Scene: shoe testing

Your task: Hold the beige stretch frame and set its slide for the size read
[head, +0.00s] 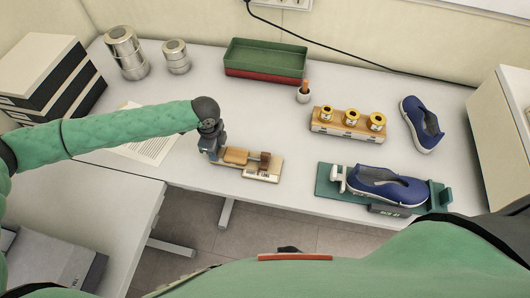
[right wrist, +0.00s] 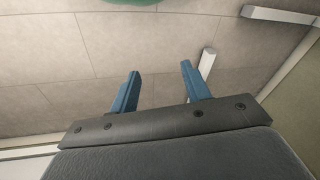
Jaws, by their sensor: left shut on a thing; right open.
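The beige stretch frame (head: 262,172) lies on the table near its front edge, left of centre. A wooden block (head: 236,156) and a small brown slide piece (head: 265,159) sit on it. My left gripper (head: 216,153) is shut on the frame's left end; its fingertips are partly hidden, so the exact contact is unclear. The right gripper does not show clearly in the head view. Any reading on the frame is too small to make out.
A blue shoe (head: 385,185) sits on a green test device (head: 328,182). Another shoe (head: 422,124) stands behind. A wooden rack (head: 345,131) holds gold-topped pieces. A green tray (head: 265,60), a small cup (head: 303,96) and metal canisters (head: 126,53) stand farther back. The table's middle is clear.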

